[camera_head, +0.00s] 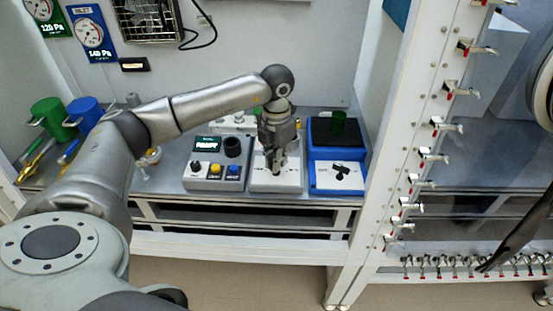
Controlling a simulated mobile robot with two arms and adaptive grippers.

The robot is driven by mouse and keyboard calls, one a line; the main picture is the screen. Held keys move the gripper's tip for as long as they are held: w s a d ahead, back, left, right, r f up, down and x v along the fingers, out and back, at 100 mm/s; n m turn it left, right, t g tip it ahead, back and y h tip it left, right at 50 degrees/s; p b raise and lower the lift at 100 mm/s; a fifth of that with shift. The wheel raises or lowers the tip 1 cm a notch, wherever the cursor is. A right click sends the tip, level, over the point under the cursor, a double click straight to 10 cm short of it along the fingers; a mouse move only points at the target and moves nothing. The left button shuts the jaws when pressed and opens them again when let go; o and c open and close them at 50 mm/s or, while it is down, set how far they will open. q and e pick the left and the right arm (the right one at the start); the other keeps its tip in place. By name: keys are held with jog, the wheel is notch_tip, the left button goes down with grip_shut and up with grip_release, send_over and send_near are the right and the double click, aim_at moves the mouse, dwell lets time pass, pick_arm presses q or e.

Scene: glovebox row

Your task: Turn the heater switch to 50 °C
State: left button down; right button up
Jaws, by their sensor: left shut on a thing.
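My left gripper (277,168) reaches down from above onto the front panel of the middle grey-white unit (290,187) on the bench. It is shut on a small dark knob (276,173), which is mostly hidden by the fingers. I take this knob for the heater switch. The markings around it are too small to read, so its setting cannot be told. The arm and gripper cover much of the unit's top. My right gripper is not in view.
Left of the unit stands a grey box (215,184) with a display, dark knob and coloured buttons. A white frame post (385,140) with many small valves rises farther right.

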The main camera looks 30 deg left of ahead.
pick_arm(q)
jog(key=c, duration=1.5)
grip_release()
notch_tip(320, 180, up, 12)
jog(key=shift+r, duration=0.1)
